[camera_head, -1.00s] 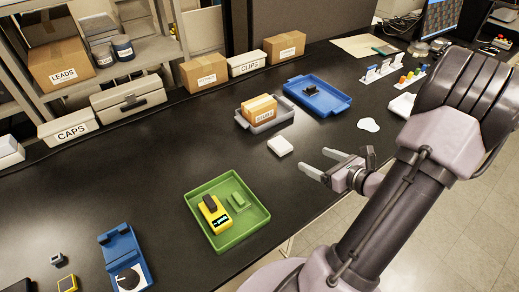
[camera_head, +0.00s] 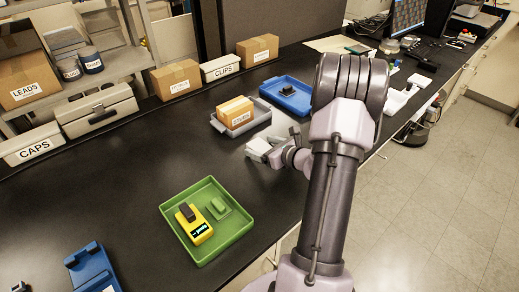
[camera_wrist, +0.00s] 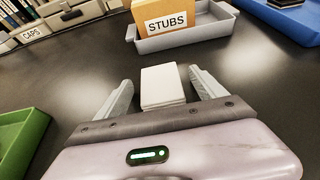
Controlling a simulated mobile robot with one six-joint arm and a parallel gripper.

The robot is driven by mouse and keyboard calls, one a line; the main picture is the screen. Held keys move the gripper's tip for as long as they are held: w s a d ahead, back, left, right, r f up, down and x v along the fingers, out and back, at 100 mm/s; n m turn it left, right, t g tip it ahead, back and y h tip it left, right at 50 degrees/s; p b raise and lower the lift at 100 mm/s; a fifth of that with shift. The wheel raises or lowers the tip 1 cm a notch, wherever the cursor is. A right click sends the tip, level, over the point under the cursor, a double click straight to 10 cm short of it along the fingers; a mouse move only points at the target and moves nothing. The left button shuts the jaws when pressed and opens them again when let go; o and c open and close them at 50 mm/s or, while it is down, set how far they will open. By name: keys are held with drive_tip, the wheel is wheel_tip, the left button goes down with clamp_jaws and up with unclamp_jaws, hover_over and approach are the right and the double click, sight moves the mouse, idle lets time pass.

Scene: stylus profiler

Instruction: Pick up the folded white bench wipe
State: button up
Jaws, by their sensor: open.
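The folded white bench wipe (camera_wrist: 163,87) is a small flat white pad lying on the black bench, in front of the STUBS tray. In the wrist view my gripper (camera_wrist: 161,80) is open, with one finger on each side of the wipe and a visible gap on both sides. The wipe's near end meets the gripper's dark front edge in the picture. In the head view my gripper (camera_head: 262,152) is at the wipe's spot and partly hides it. I cannot tell the exact finger height above the bench.
A grey tray (camera_head: 226,131) with the STUBS box (camera_head: 235,111) stands just beyond the wipe. A blue tray (camera_head: 300,106) is to its right. A green tray (camera_head: 233,239) with a yellow device (camera_head: 195,223) lies nearer. The bench left of the wipe is clear.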

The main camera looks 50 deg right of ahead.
sight(262, 148)
drive_tip(key=c, duration=1.4)
drive_tip(key=shift+r+p, duration=1.1)
drive_tip(key=shift+r, duration=0.95)
drive_tip(key=s+d+p, duration=0.1)
drive_tip(key=s+d, duration=0.1)
drive_tip(key=s, duration=0.2)
drive_tip(key=s+d+p, duration=0.1)
drive_tip(key=s+d, duration=0.2)
drive_tip(key=s, duration=0.2)
drive_tip(key=s+d+r+p, duration=0.1)
drive_tip(key=s+d, duration=0.1)
drive_tip(key=s, duration=0.3)
drive_tip(key=shift+d, duration=0.35)
drive_tip(key=o, duration=0.7)
clamp_jaws()
